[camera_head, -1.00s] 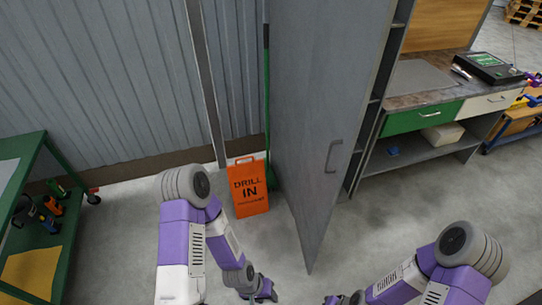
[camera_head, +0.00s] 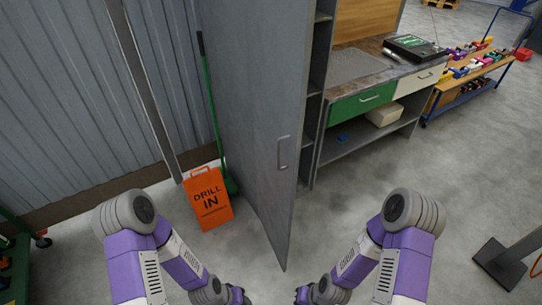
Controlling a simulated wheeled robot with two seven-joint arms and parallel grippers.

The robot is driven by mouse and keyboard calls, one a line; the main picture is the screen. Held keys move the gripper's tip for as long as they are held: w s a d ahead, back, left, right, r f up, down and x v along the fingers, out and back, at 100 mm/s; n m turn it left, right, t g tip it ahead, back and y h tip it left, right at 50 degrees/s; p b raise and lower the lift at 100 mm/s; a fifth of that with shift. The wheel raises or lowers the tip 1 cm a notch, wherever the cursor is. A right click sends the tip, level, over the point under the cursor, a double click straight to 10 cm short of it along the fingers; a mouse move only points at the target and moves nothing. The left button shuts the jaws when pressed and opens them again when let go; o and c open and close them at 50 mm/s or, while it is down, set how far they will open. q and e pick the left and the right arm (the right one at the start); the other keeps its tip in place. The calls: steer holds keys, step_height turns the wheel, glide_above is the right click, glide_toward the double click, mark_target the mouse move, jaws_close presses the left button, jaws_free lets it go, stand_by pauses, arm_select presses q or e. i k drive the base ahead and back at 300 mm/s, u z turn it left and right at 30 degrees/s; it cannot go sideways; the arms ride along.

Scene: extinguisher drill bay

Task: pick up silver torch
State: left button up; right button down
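My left gripper (camera_head: 238,296) is at the bottom edge, left of centre, and only partly shows. My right gripper (camera_head: 303,296) is at the bottom edge just right of it, also cut off. Whether either is open or shut cannot be seen. Both hang over the floor in front of a grey cabinet door.
The open grey door (camera_head: 255,130) stands ahead. An orange drill sign (camera_head: 208,200) and green broom (camera_head: 213,110) are left of it. A workbench with a green drawer (camera_head: 362,101) and a loaded trolley (camera_head: 470,72) are right. Floor at right is mostly clear.

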mark_target(385, 52)
steer(key=z, duration=1.5)
steer(key=i, duration=5.3)
steer(key=u, duration=2.25)
